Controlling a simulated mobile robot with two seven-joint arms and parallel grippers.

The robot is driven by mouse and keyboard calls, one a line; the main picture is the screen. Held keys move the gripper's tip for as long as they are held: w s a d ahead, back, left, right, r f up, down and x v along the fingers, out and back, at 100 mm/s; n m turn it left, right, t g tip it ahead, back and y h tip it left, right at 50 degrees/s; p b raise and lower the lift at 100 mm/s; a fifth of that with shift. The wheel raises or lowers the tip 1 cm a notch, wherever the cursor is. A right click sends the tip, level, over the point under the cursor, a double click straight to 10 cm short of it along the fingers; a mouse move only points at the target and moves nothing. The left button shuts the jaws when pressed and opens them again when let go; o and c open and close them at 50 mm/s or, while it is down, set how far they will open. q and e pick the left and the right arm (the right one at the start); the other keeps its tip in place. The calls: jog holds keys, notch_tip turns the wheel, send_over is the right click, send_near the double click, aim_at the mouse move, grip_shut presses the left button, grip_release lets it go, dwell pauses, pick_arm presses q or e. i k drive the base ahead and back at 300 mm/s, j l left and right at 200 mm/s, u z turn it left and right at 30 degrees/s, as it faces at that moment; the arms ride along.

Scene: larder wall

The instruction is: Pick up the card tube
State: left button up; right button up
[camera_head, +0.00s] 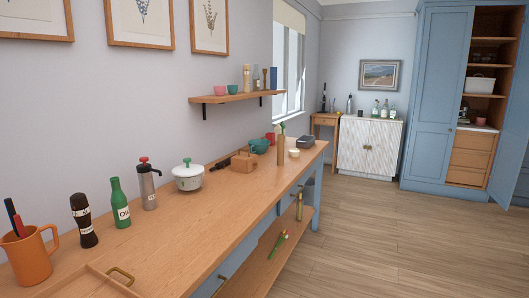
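A slim plain brown upright cylinder (281,151), which looks like the card tube, stands toward the far end of the long wooden counter (190,215). Something small and green shows at its top; I cannot tell whether it is part of it or behind it. Another slim upright brownish object (299,206) stands on the low shelf under the counter; it is too small to identify surely. Neither of my grippers is in view.
Near the cylinder are a teal bowl (259,146), a small cream cup (294,153), a grey dish (305,142) and a wooden box (244,162). A white pot (188,177), green bottle (119,203) and orange jug (28,257) stand nearer. The floor (370,240) at right is clear.

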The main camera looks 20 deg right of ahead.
aim_at(281, 137)
jog(key=i+l+u, duration=0.15)
jog(key=u, duration=0.25)
jog(key=i+l+u, duration=0.1)
jog(key=l+u, duration=0.3)
jog(key=i+l+u, duration=0.15)
jog(key=l, duration=0.25)
jog(key=l+u, duration=0.15)
jog(key=l, duration=0.3)
jog(key=i+l+u, duration=0.1)
jog(key=l, duration=0.8)
jog(key=i+l, duration=0.15)
jog(key=l, duration=0.7)
jog(key=i+l+u, duration=0.15)
jog(key=l, duration=0.75)
